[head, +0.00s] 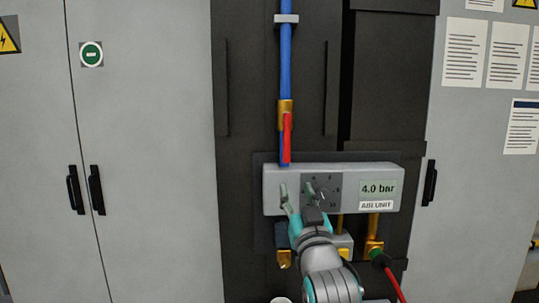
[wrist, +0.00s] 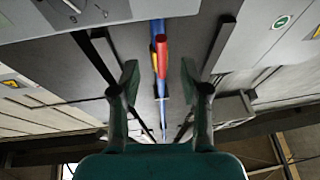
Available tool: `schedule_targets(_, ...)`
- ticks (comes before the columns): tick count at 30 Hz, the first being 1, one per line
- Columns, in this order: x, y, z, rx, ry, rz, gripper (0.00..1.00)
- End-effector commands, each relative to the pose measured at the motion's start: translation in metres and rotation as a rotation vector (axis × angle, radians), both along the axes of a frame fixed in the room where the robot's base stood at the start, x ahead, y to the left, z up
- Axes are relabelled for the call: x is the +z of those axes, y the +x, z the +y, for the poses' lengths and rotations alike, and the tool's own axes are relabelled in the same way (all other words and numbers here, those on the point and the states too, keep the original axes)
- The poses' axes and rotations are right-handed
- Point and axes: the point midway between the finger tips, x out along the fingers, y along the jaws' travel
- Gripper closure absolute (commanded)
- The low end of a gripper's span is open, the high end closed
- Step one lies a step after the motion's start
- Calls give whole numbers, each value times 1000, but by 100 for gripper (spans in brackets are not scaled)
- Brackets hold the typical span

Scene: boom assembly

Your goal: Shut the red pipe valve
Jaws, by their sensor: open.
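The red valve lever (head: 287,138) hangs down along the vertical blue pipe (head: 286,60), below a brass valve body (head: 285,112). My gripper (head: 296,191) is open in front of the grey air unit, below the lever in the head view. In the wrist view, the red lever (wrist: 162,52) and the blue pipe (wrist: 158,28) show in the gap between the two spread fingers of my gripper (wrist: 160,82). The fingers are apart from the lever, and nothing is held. My gripper hides part of the air unit's front.
The grey air unit (head: 349,174) has a dial and a "4.0 bar" display (head: 377,188). Brass fittings and a red hose (head: 394,284) hang below it. Grey cabinets (head: 150,150) flank the dark panel (head: 240,190). The space beside the lever looks clear.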

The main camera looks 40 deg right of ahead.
Motion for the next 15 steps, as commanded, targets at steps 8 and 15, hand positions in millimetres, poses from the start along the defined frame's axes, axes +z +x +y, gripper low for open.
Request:
schedule_targets(8, 31, 0, -10, -19, -1, -26, 55)
schedule_targets(15, 43, 25, -24, -19, -1, -25, 55)
